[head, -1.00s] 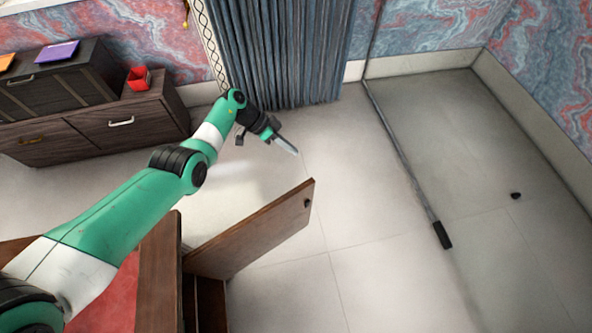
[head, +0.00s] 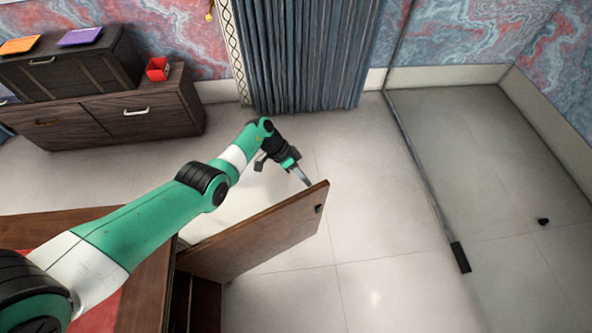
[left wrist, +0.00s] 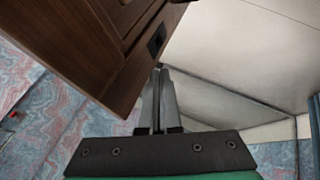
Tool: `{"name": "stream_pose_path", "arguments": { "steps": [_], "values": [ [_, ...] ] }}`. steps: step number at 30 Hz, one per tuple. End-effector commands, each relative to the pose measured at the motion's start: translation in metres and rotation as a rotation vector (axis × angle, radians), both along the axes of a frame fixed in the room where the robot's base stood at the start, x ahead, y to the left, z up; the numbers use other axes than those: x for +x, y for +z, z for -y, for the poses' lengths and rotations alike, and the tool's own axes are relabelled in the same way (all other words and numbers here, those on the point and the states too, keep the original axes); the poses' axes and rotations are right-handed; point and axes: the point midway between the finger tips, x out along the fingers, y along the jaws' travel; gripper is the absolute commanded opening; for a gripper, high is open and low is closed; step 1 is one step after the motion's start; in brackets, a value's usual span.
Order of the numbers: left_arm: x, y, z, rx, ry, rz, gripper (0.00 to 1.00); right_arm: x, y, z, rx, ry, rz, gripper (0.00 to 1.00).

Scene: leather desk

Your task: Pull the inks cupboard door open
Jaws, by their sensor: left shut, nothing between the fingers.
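The cupboard door (head: 255,238) is a brown wooden panel standing well open, its free edge pointing right and away in the head view. A small dark knob (head: 319,208) sits near that free edge. The cupboard body (head: 145,290) is at lower left, partly hidden by my left arm. My left gripper (head: 305,181) is shut and empty at the far side of the door, by its top free corner. In the left wrist view the shut fingertips (left wrist: 160,72) are close to the panelled door (left wrist: 95,45); I cannot tell if they touch. My right gripper is out of view.
A dark wooden cabinet (head: 145,115) with a red box (head: 158,69) stands at the back left. A blue-grey curtain (head: 300,55) hangs behind. Pale tiled floor (head: 360,190) is clear right of the door; a long thin dark-ended bar (head: 440,220) stands farther right.

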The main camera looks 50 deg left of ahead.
Motion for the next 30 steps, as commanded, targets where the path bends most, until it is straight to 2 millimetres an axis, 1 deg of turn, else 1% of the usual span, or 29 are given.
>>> {"name": "stream_pose_path", "arguments": {
  "steps": [1,6,17,20,23,27,30],
  "values": [
    [-0.002,0.008,0.007,0.001,-0.002,0.001,0.0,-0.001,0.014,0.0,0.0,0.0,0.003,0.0],
    [-0.003,0.005,0.021,0.0,-0.001,0.001,0.0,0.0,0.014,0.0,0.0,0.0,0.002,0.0],
    [-0.003,0.004,0.024,0.001,0.001,0.001,0.0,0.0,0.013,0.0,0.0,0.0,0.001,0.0],
    [-0.003,0.006,0.028,0.0,-0.009,0.001,0.0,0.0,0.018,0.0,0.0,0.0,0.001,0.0],
    [-0.005,0.01,0.044,-0.001,-0.044,-0.002,0.0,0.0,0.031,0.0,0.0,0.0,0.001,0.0],
    [-0.011,0.012,0.079,-0.002,-0.124,-0.003,0.0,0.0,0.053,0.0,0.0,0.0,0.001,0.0],
    [-0.015,0.01,0.101,-0.001,-0.176,-0.002,0.0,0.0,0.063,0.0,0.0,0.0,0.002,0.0]
  ]
}}
